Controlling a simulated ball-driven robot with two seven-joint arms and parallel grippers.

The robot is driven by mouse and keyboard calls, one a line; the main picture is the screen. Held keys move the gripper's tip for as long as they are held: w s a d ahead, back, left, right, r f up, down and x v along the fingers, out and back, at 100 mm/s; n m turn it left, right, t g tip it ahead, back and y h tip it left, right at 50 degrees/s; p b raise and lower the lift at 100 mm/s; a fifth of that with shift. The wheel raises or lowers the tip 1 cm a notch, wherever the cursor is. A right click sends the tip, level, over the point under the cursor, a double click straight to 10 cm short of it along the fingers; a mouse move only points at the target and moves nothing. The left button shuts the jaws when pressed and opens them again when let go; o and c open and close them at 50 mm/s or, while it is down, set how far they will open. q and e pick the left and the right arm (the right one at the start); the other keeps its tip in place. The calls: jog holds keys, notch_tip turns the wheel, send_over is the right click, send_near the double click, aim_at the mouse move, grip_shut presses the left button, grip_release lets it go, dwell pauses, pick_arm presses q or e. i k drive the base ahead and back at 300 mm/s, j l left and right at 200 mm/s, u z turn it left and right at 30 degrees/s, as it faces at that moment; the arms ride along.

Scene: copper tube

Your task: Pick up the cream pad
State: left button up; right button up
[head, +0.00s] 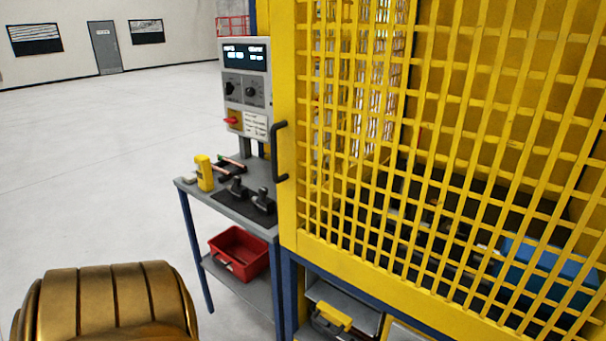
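I cannot make out a cream pad for certain. A pale flat surface with a yellow edge (403,333) shows at the bottom edge, under the yellow cage, largely cut off by the frame; I cannot tell what it is. Neither gripper is in view. A ribbed gold part at the bottom left is mine.
A yellow mesh cage (288,187) with a dark handle (279,150) fills the right. Beside it stands a small bench (252,229) with a yellow tool (205,174) and dark clamps. A red bin (239,252) sits on its lower shelf. Floor at left is clear.

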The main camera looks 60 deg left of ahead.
aim_at(189, 178)
jog(key=u, duration=2.55)
jog(key=i+j, duration=0.3)
jog(key=i, duration=0.2)
jog(key=i+j+z, duration=0.1)
jog(key=i+j, duration=0.15)
jog(key=i, duration=0.25)
